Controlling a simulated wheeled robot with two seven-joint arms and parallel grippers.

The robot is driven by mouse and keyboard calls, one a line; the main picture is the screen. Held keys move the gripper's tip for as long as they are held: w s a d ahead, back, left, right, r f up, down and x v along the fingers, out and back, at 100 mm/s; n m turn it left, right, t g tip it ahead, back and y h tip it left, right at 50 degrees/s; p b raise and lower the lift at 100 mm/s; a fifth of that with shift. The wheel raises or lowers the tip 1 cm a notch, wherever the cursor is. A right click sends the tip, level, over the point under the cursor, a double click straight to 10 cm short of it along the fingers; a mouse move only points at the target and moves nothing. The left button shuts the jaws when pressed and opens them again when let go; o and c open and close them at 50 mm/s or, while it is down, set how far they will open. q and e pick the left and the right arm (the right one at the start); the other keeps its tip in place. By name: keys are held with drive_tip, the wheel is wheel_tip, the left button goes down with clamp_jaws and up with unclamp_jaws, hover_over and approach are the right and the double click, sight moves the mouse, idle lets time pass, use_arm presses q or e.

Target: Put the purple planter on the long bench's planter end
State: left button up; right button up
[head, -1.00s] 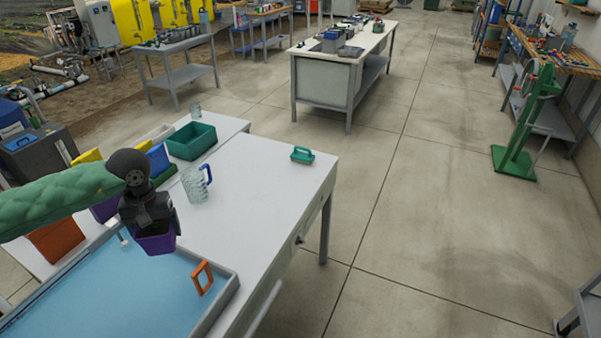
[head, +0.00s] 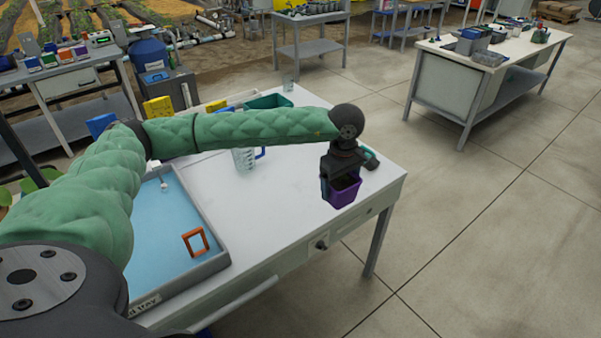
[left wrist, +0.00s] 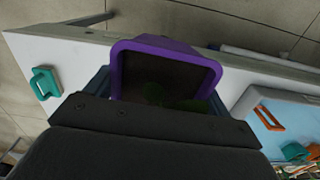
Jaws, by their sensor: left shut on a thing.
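The purple planter (head: 344,197) is held upright in my left gripper (head: 341,178), at the right end of the white bench (head: 290,215) in the head view. It appears to hang above the bench top near its front edge; the gap below it is hard to judge. In the left wrist view the purple planter (left wrist: 165,44) sits between the fingers, its square rim showing and dark soil with a little green inside. The left gripper is shut on it. My right gripper is in neither view.
A blue-floored tray with a grey rim (head: 218,263) holds an orange frame (head: 195,242). A teal handled tool (head: 370,157) lies close behind the gripper. A second bench (head: 440,80) stands farther back.

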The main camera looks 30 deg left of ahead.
use_arm(q)
drive_tip(key=a+n, duration=0.1)
drive_tip(key=n, duration=0.1)
drive_tip(key=a+f+n+b, duration=0.1)
drive_tip(key=n, duration=0.2)
drive_tip(key=a+n, duration=0.1)
drive_tip(key=n, duration=0.1)
drive_tip(key=shift+s+a+f, duration=0.25)
drive_tip(key=shift+f, duration=0.15)
use_arm(e)
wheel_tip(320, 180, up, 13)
drive_tip(key=b, duration=0.2)
use_arm(q)
drive_tip(key=shift+w+a+f+n+p, duration=0.8)
drive_tip(key=shift+a+f+n+p, duration=0.25)
drive_tip(key=shift+a+f+n, duration=1.3)
drive_tip(key=shift+w+a+f+n+p, duration=0.95)
drive_tip(key=shift+a+f+n, duration=0.75)
drive_tip(key=shift+a, duration=1.15)
drive_tip(key=shift+w+a+f+n+p, duration=0.7)
drive_tip(key=shift+a+f+n+p, duration=0.45)
drive_tip(key=shift+a+f+n, duration=0.95)
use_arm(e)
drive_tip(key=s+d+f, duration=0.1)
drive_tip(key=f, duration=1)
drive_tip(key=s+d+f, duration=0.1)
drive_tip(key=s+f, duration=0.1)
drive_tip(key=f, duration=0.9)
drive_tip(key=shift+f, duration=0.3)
